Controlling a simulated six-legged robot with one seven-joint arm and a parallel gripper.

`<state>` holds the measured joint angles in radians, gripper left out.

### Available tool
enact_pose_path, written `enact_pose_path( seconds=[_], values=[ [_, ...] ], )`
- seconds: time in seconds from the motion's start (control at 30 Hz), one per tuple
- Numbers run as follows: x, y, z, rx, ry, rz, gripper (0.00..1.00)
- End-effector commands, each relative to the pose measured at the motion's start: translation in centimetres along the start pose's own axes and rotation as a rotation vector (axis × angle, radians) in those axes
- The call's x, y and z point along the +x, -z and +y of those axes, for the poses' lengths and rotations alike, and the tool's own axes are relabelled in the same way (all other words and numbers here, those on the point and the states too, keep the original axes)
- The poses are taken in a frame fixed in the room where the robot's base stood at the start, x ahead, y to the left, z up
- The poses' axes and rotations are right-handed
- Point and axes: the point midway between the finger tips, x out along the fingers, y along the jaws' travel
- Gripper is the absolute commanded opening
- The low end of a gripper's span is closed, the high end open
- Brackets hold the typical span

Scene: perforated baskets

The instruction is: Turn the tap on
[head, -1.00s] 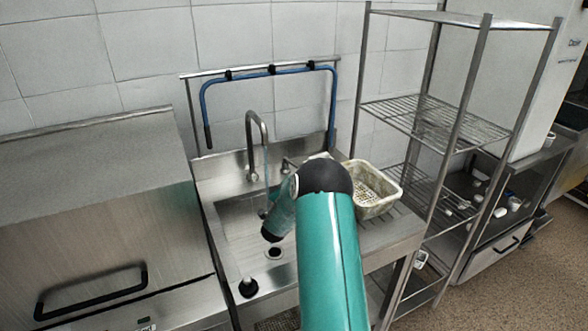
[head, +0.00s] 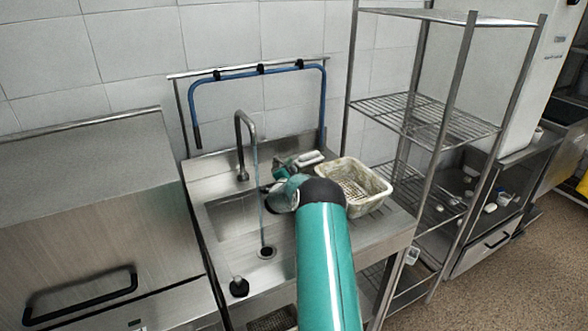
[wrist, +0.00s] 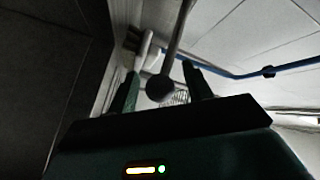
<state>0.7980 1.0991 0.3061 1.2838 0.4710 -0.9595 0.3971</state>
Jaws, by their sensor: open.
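The tap's curved metal spout (head: 241,140) stands at the back of the sink (head: 225,215). A thin bluish stream of water (head: 259,205) falls from it to the drain. My gripper (head: 284,165) is at the back of the sink, right of the spout; its fingers are hard to make out there, and my arm hides part of the area. In the wrist view my gripper (wrist: 163,86) is open. A grey rod with a dark rounded end (wrist: 159,88), apparently part of the tap, appears between the two fingers. I cannot tell whether they touch it.
A dirty white perforated basket (head: 368,190) stands on the drainboard right of my arm. A blue hose (head: 258,70) hangs on a rail behind the sink. A metal shelf rack (head: 425,120) stands at the right, a steel unit (head: 90,210) at the left.

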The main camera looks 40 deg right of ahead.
Motion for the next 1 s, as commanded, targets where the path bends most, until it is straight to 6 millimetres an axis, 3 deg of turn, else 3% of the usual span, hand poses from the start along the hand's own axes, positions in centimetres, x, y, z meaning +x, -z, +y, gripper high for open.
enact_pose_path(
  seconds=[0.13,0.43,0.7,1.0],
  values=[
    [1.1,0.0,0.0,0.001,0.000,-0.001,0.50],
    [1.4,0.0,0.0,0.000,0.000,-0.001,0.50],
    [1.3,0.0,0.0,0.000,0.000,-0.001,0.00],
    [2.0,0.3,0.1,-0.001,0.036,-0.043,0.00]
  ],
)
